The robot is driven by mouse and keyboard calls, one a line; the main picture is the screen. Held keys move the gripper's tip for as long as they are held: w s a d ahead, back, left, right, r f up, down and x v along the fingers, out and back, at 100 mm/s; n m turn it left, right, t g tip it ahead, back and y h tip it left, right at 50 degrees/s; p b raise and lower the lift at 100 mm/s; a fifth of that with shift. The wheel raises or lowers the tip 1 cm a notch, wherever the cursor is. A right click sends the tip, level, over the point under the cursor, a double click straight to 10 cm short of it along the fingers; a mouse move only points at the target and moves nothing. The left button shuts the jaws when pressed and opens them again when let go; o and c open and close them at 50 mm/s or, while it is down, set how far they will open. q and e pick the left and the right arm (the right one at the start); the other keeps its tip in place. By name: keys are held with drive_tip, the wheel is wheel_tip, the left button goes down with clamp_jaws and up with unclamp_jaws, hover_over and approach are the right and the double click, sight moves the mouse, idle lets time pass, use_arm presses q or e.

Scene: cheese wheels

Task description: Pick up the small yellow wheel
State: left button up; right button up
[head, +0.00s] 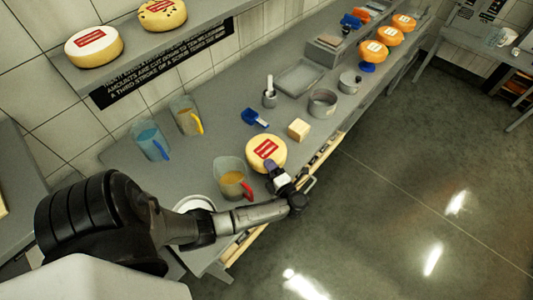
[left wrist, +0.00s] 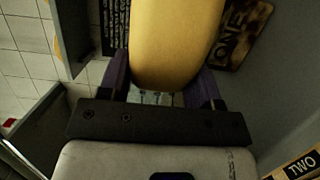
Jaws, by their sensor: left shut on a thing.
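The small yellow wheel (head: 264,150) has a red label on top and is at the front edge of the grey counter in the head view. My left gripper (head: 273,171) reaches it from the near side and is shut on its rim. In the left wrist view the yellow wheel (left wrist: 173,45) stands between the two purple fingers of my left gripper (left wrist: 163,80), touching both. I cannot tell whether the wheel rests on the counter or is just above it. My right gripper is not in view.
A jug with a red handle (head: 232,180) stands close left of the wheel. A pale block (head: 298,129) and a blue scoop (head: 254,117) lie behind it. Two more jugs stand further left. A shelf (head: 110,58) holds two larger wheels. Orange wheels (head: 374,52) stand at the far end.

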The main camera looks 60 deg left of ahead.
use_arm(q)
drive_tip(key=c, duration=0.7)
drive_tip(key=shift+r, duration=0.1)
drive_tip(key=shift+c, duration=0.2)
drive_tip(key=shift+r, duration=0.9)
drive_tip(key=r, duration=0.2)
drive_tip(key=shift+w+d+r, duration=0.1)
drive_tip(key=shift+d+r, duration=0.2)
drive_tip(key=w+d+r+p, duration=0.1)
drive_tip(key=w+d+r, duration=0.2)
drive_tip(key=d+r, duration=0.6)
drive_tip(key=shift+w+d+r, duration=0.15)
drive_tip(key=shift+d+r, duration=0.2)
drive_tip(key=shift+d, duration=0.45)
